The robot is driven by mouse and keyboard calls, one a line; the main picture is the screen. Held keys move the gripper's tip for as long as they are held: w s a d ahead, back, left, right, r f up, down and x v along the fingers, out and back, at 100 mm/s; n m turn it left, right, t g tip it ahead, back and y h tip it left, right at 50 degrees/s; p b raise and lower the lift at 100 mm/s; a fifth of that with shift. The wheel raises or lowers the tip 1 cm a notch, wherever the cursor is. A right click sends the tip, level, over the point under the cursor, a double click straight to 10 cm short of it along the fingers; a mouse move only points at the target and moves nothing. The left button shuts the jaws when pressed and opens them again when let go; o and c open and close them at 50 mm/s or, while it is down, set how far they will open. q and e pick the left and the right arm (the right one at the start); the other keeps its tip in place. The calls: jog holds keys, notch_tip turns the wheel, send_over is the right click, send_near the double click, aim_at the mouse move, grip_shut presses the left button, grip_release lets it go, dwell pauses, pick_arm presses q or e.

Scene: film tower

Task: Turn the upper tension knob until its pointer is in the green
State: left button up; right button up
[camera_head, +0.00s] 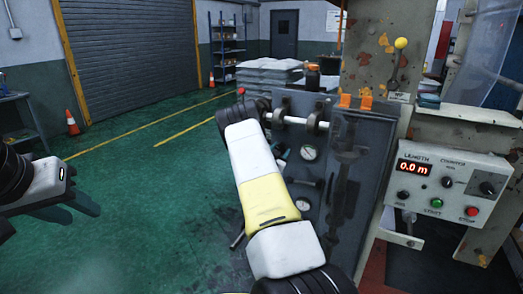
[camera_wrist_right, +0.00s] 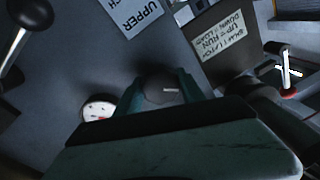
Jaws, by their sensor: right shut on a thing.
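The upper tension knob (camera_wrist_right: 160,88) is dark and round with a white pointer line, below the "UPPER" label (camera_wrist_right: 140,12) in the right wrist view. My right gripper (camera_wrist_right: 160,92) is shut on it, with a green finger on either side. A white dial gauge (camera_wrist_right: 98,110) with some red on its face sits left of the knob; its reading is too small to tell. In the head view my right arm hides the knob, and a white gauge (camera_head: 309,152) shows beside the arm. My left gripper (camera_head: 72,205) is at the left, over the floor, away from the machine.
A second gauge (camera_head: 302,204) sits lower on the grey panel. A control box (camera_head: 450,185) reads 0.0 m at the right. A lever (camera_wrist_right: 22,32) and a "UP = RUN, DOWN = LOAD" label (camera_wrist_right: 228,32) are near the knob. Open green floor lies left.

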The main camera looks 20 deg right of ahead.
jog(key=m, duration=0.6)
jog(key=shift+w+a, duration=0.1)
jog(key=shift+a, duration=0.05)
jog(key=m, duration=0.6)
jog(key=shift+g+h, duration=0.3)
jog(key=shift+h, duration=0.1)
jog(key=shift+r+m, duration=0.1)
jog(key=shift+m, duration=0.2)
jog(key=o, duration=1.3)
jog(key=shift+o, duration=0.2)
jog(key=v, duration=0.7)
jog(key=shift+s+a, duration=0.2)
jog(key=shift+a, duration=0.1)
